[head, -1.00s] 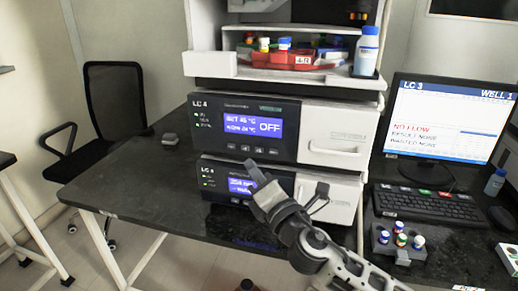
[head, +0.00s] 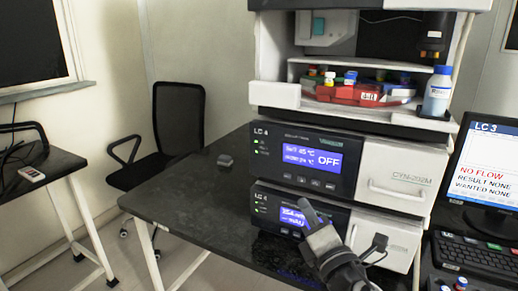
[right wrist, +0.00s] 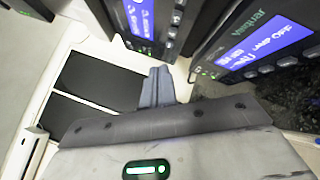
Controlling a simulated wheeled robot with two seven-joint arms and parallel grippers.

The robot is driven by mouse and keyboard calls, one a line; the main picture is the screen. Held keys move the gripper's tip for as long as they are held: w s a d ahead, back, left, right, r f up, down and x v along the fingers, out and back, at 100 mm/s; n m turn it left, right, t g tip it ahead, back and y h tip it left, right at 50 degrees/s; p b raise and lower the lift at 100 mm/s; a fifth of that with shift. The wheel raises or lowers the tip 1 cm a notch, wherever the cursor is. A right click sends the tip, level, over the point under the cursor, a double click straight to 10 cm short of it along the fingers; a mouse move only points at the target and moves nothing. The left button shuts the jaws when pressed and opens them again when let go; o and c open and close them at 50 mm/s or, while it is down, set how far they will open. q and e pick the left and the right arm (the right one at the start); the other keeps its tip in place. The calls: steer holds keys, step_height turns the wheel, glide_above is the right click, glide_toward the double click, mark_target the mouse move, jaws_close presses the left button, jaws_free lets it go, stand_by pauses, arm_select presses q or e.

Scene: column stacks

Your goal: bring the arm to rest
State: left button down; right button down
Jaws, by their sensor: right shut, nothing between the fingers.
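My right gripper (head: 308,214) comes up from the bottom of the head view, in front of the lower instrument unit (head: 400,240) and partly covering its screen. Its grey fingers point up and to the left, shut together with nothing between them. In the right wrist view the shut fingers (right wrist: 157,86) stand beyond my grey gripper body, with instrument panels close above them in the picture. I cannot tell the exact gap to the panels. My left gripper is not in view.
The upper unit (head: 390,165) shows OFF on its screen. Above it, a red tray (head: 345,93) holds vials beside a white bottle (head: 438,92). A monitor (head: 490,165) and keyboard (head: 480,255) stand right. The black bench (head: 195,195) is mostly clear at left, near a chair (head: 178,120).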

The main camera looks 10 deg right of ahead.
steer(key=s+a+f+m+g, duration=0.1)
steer(key=s+f+m+g, duration=0.8)
steer(key=s+f+m, duration=1.3)
step_height(320, 180, down, 3)
steer(key=shift+a+f+m, duration=0.1)
steer(key=shift+a+m, duration=0.15)
steer(key=shift+m, duration=0.55)
